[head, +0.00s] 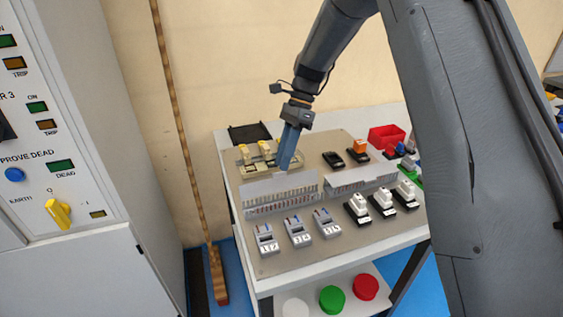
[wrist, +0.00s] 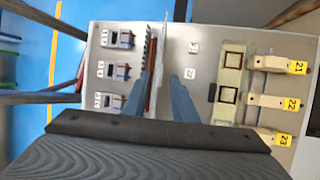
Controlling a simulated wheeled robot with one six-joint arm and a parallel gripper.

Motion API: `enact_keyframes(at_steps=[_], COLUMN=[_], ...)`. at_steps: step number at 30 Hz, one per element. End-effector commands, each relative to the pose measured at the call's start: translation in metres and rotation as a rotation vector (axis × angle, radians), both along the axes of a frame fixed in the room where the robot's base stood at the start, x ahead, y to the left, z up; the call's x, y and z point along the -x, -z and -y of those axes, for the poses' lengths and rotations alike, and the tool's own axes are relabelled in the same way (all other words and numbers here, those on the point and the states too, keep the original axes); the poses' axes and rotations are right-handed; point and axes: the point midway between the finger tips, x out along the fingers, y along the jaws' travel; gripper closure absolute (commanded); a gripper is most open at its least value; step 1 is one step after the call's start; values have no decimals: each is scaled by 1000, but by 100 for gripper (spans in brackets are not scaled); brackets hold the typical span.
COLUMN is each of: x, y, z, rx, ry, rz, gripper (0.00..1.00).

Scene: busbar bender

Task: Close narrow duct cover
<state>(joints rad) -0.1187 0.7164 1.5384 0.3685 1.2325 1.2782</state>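A slotted grey duct (head: 282,204) runs across the left middle of the panel. Its pale cover (head: 262,189) stands raised along the duct's back edge, and the duct is uncovered with wires inside. In the wrist view the cover (wrist: 164,40) shows nearly edge-on beside the duct's comb-like teeth (wrist: 149,52). My gripper (head: 283,168) points down just behind the cover in the head view. In the wrist view its blue fingers (wrist: 161,82) are apart, with the cover's line between or below them; I cannot tell whether they touch it. A second slotted duct (head: 360,182) lies to the right.
Several breakers (head: 297,234) stand in front of the duct, with black-and-white devices (head: 383,202) to their right. A red bin (head: 386,136) is at the back right. Round buttons (head: 332,299) sit below the panel.

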Motion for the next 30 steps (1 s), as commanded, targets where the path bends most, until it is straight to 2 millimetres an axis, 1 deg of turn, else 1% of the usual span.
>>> enact_keyframes(at_steps=[3, 6, 15, 16, 20, 21, 30], x=[5, 7, 8, 8, 7, 7, 9], y=[12, 18, 21, 21, 20, 20, 19], z=[-4, -6, -7, -7, -7, -7, -6], rx=[0, 1, 0, 0, 0, 0, -4], ry=[-1, 0, -1, -1, -1, -1, 0], rz=[-2, 0, 1, 1, 1, 1, 19], gripper=[75, 75, 75, 77, 99, 100, 100])
